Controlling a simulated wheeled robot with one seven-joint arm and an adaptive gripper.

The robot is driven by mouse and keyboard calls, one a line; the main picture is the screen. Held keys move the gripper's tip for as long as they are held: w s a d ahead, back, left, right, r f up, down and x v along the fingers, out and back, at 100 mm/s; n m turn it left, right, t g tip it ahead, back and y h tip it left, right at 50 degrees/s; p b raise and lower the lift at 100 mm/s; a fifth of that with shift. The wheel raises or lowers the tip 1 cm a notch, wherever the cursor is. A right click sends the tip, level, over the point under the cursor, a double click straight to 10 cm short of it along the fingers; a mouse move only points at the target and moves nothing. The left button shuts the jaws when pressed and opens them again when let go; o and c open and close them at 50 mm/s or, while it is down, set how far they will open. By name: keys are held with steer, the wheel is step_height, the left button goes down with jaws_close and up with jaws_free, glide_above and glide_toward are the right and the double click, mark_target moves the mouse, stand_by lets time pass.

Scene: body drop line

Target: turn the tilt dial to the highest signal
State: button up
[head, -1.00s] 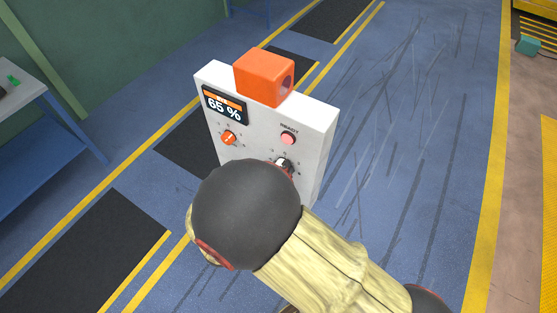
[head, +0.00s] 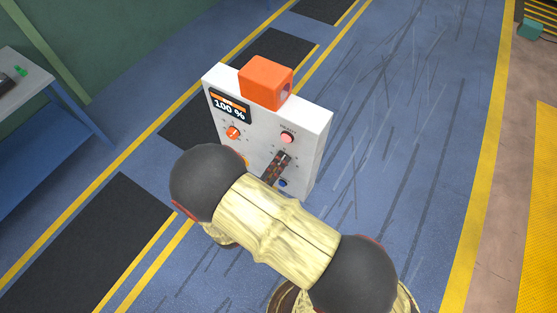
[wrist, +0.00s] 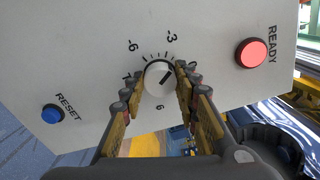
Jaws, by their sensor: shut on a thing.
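The control panel (head: 310,118) stands upright on the floor, with a display (head: 230,106) reading 100 %. My gripper (head: 284,157) is at the panel's lower right face. In the wrist view, my gripper (wrist: 166,90) has its two fingers on either side of a white dial (wrist: 157,76) and is shut on it. No name for this dial is readable. An orange dial (head: 232,132) sits below the display, apart from my gripper.
A pinkish-red READY button (wrist: 252,53) and a blue RESET button (wrist: 52,113) flank the gripped dial. An orange box (head: 265,82) sits on top of the panel. A table (head: 30,88) stands at the left. The floor right of the panel is clear.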

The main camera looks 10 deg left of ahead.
steer(key=shift+n, duration=0.3)
steer(key=o, duration=1.1)
steer(key=shift+a, duration=0.1)
steer(key=shift+o, duration=0.3)
steer(key=v, duration=1.2)
